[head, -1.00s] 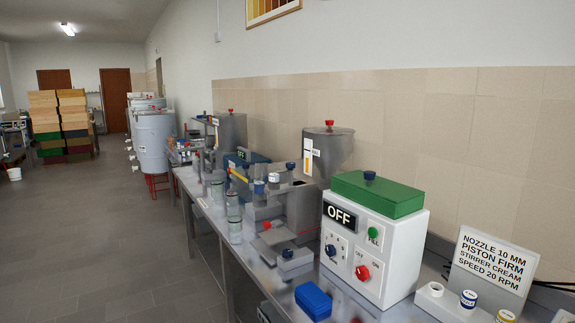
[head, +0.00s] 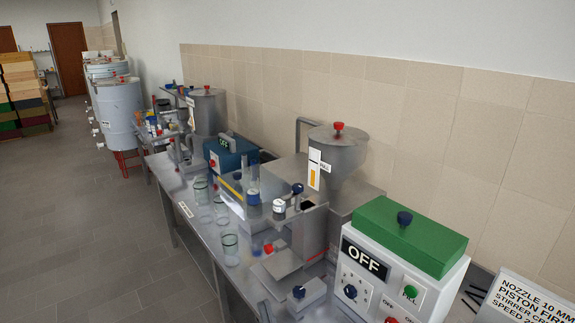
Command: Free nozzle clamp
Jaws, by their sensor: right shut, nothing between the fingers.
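The near filling machine stands on the steel bench, with a grey hopper (head: 337,157) with a red knob on its lid. Blue-black knobs (head: 297,188) and a white-capped part (head: 279,206) sit at its front top. A red knob (head: 268,248) is lower down, near blurred parts. I cannot tell which part is the nozzle clamp. My left gripper is not in view.
The control box (head: 372,283), with a green top and an OFF display, stands right of the machine. A settings sign (head: 525,296) is at lower right. Glass jars (head: 230,250) stand along the bench's front edge. The floor at left is clear.

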